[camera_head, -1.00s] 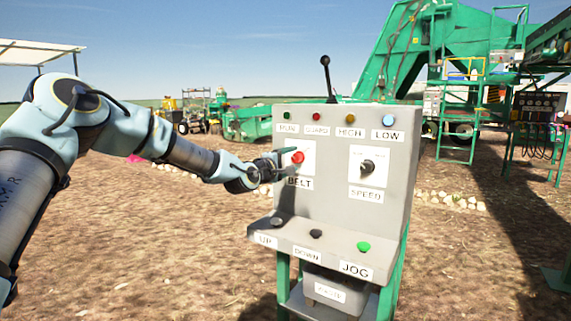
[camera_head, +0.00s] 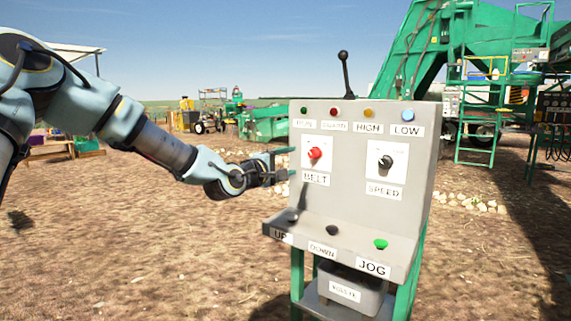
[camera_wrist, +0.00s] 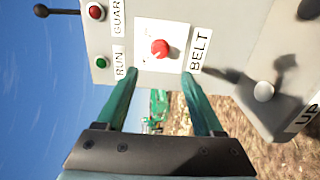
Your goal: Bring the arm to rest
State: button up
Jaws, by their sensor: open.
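My gripper (camera_head: 283,164) is open and empty, just left of the control panel's front face in the head view. In the wrist view its two green fingers (camera_wrist: 155,85) point at the panel, with the red BELT knob (camera_wrist: 160,48) beyond and between them, apart from the tips. The BELT knob (camera_head: 315,153) also shows in the head view on a white plate. My arm reaches in from the left, bent at the elbow. The grey control panel (camera_head: 345,225) stands on green legs.
The panel also carries a black SPEED knob (camera_head: 386,162), UP, DOWN and green JOG (camera_head: 380,244) buttons on a lower ledge, and a black lever (camera_head: 345,75) on top. A grey bin (camera_head: 350,290) sits below. Green machinery (camera_head: 480,60) stands behind. Open dirt lies left.

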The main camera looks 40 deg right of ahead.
jog(key=w+a+f+m+y+p, duration=0.2)
jog(key=a+f+y, duration=0.2)
jog(key=a, duration=0.5)
jog(key=w+a+f+m+y+p, duration=0.1)
jog(key=w+a+f+y+p, duration=0.15)
jog(key=a, duration=0.65)
jog(key=w+a+f+m+y+p, duration=0.15)
jog(key=a+f+y, duration=0.25)
jog(key=a, duration=0.6)
jog(key=s+a+r+g+y+p, duration=0.1)
jog(key=s+a, duration=0.3)
jog(key=a, duration=0.5)
jog(key=s+a+r+g+y+p, duration=0.1)
jog(key=s+a+y, duration=0.2)
jog(key=a, duration=0.7)
jog(key=s+a+r+g+y+p, duration=0.1)
jog(key=s+a, duration=0.3)
jog(key=a, duration=0.6)
jog(key=shift+s+a+y+p, duration=0.15)
jog(key=shift+s+y+p, duration=0.25)
jog(key=shift+y, duration=0.45)
